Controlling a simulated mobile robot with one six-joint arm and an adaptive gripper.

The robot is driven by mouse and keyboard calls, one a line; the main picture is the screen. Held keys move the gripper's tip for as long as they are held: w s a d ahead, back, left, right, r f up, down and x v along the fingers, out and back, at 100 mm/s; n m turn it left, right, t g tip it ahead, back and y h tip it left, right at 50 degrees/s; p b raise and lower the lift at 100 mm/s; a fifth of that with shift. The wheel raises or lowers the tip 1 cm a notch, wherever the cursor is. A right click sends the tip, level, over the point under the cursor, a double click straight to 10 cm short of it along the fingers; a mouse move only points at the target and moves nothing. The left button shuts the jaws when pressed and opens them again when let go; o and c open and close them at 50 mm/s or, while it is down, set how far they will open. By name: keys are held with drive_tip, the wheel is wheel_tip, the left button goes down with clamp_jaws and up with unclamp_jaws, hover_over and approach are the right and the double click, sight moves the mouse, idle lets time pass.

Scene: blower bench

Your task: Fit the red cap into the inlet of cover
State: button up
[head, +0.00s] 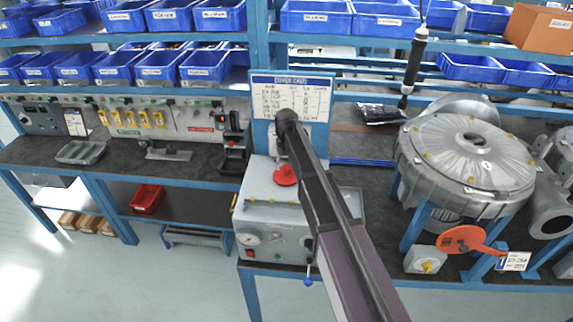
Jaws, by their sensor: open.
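A small red piece (284,177), which may be the red cap, sits on top of the grey gauge box at the centre. My arm crosses close to its right side. An orange-red disc with a strap-like arm (460,239) is in front of the blower at the right; I cannot tell which of the two is the cap. The large round grey cover (440,150) lies on the blue-legged stand at the right, with a round inlet (475,139) near its middle. My dark arm reaches up from the bottom to the box; I cannot make out my gripper.
The gauge box (256,210) has a blue-handled lever at its front. A sign board (291,88) stands behind it. Blue bins fill the shelves above. A black-and-grey tool (414,62) hangs above the bench.

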sight(287, 166)
wheel_tip(287, 166, up, 13)
drive_tip(key=p, duration=1.2)
drive_tip(key=shift+f+p, duration=0.2)
drive_tip(key=shift+p, duration=0.15)
idle(0.5)
drive_tip(key=s+d+m, duration=0.5)
drive_tip(key=s+d, duration=1.8)
drive_tip(key=s, duration=0.3)
drive_tip(key=shift+m, duration=0.4)
drive_tip(key=shift+f, duration=0.1)
